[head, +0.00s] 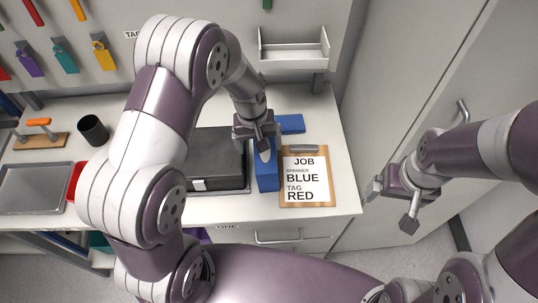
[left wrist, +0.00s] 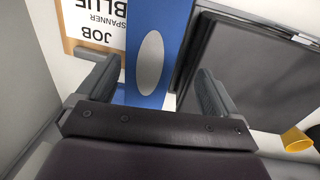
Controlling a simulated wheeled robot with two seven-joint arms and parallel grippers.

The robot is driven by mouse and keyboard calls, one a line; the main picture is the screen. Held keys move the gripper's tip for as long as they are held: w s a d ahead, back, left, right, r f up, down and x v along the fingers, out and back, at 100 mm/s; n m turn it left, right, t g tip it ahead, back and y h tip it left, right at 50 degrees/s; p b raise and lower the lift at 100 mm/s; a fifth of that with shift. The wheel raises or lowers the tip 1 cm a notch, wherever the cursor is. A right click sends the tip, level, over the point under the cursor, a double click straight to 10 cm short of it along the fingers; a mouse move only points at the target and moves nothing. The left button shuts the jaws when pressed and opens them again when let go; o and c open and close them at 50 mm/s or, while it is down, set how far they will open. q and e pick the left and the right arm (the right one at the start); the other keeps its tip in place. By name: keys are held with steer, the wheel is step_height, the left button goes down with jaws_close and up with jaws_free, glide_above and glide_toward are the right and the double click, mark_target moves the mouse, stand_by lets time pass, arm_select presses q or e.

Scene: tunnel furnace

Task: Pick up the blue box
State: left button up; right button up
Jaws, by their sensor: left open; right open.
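The blue box (head: 267,178) stands on the white worktop, between a black case and a clipboard. In the left wrist view the blue box (left wrist: 166,30) shows a pale oval on its face and lies between the two fingers. My left gripper (head: 258,142) is open and over the far end of the box; it also shows in the left wrist view (left wrist: 150,95). I cannot tell whether the fingers touch the box. My right gripper (head: 393,206) is open and empty, off to the right of the worktop.
The black case (head: 217,150) is close on the left of the box. The clipboard (head: 307,180) reading JOB, BLUE, RED lies close on the right. A flat blue item (head: 291,124) lies behind. A black cup (head: 94,130) and grey tray (head: 30,188) stand farther left.

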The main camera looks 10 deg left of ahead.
mark_target(267, 152)
arm_select(q)
steer(key=f, duration=0.1)
steer(key=d+f+p, duration=0.1)
steer(key=f, duration=0.1)
steer(key=w+d+f, duration=0.1)
steer(key=f, duration=0.1)
steer(key=shift+w+f+p, duration=0.1)
steer(key=shift+p, duration=0.25)
steer(key=shift+a+f, duration=0.2)
steer(key=shift+f, duration=1.2)
steer(key=shift+d, duration=0.1)
steer(key=c, duration=1.5)
steer(key=shift+w+r, duration=0.15)
steer(key=shift+r, duration=0.4)
step_height(267, 152, up, 3)
steer(key=shift+f+b, duration=0.15)
steer(key=shift+b, duration=0.45)
steer(key=s+d+r+b, duration=0.1)
steer(key=s+d+r, duration=0.2)
steer(key=s+d, duration=0.1)
steer(key=s+d+r, duration=0.4)
steer(key=shift+s+d+r+b, duration=0.1)
steer(key=shift+s+r+b, duration=0.1)
steer(key=shift+b, duration=0.2)
arm_select(e)
steer(key=shift+w+d+f, duration=0.3)
steer(key=shift+d+f, duration=0.1)
steer(key=shift+f, duration=0.3)
